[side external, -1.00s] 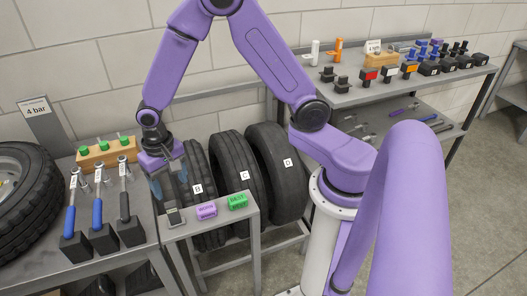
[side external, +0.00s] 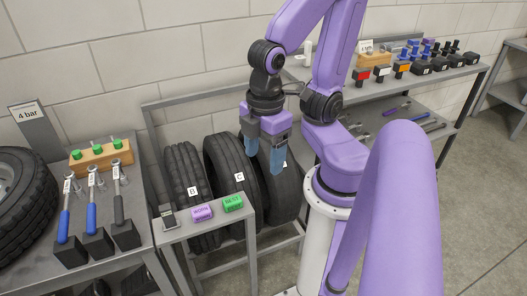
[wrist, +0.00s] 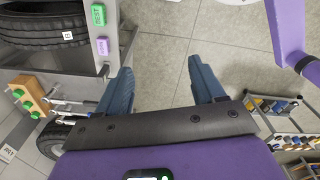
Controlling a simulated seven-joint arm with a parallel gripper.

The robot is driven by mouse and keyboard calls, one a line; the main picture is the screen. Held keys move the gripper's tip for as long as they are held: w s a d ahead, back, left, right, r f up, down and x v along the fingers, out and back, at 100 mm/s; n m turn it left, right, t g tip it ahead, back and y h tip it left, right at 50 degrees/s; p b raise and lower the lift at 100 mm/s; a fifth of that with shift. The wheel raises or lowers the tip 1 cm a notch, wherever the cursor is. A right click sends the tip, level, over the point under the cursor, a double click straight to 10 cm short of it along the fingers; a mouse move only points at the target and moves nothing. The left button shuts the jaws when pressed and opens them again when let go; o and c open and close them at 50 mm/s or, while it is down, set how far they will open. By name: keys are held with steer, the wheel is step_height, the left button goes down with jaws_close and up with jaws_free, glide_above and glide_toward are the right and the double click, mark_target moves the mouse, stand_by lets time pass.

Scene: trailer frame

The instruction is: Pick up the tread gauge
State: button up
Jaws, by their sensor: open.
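The tread gauge appears to be the small dark device with a pale face (side external: 168,216) at the left end of a narrow grey stand (side external: 212,222). It stands left of a purple block (side external: 202,213) marked WORN and a green block (side external: 233,203) marked BEST. My gripper (side external: 264,150) is open and empty, well right of the gauge and above the stand, in front of the rightmost tyre. In the wrist view, my open fingers (wrist: 160,68) have only floor between them. The purple block (wrist: 102,46) and green block (wrist: 98,14) lie to their left; I cannot make out the gauge clearly there.
Upright tyres, including B (side external: 184,185) and C (side external: 228,160), stand behind the narrow stand. A bench on the left holds gauge-handled tools (side external: 93,205) and a wooden block (side external: 100,157). A shelf (side external: 440,80) with many small parts stands at the back right.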

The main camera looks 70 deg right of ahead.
mark_target(167, 211)
stand_by(0.4)
steer(key=w+a+f+n+t+h, duration=0.2)
steer(key=w+a+f+n+h, duration=0.15)
steer(key=w+f+h, duration=0.35)
steer(key=w+a+f+n+t+h, duration=0.15)
steer(key=w+a+f+h, duration=0.3)
steer(key=w, duration=0.45)
steer(key=w+a+f+n+t+h, duration=0.1)
steer(key=a+f+n+t, duration=0.2)
steer(key=f+n+t, duration=0.35)
steer(key=w+a+f+n+t+h, duration=0.1)
steer(key=w+a+f+n+t, duration=0.15)
steer(key=f, duration=0.75)
steer(key=x, duration=1)
steer(key=shift+s+d, duration=0.1)
steer(key=shift+d, duration=0.1)
steer(key=shift+x, duration=3.25)
steer(key=shift+w+a+r, duration=0.1)
steer(key=shift+w+a, duration=0.1)
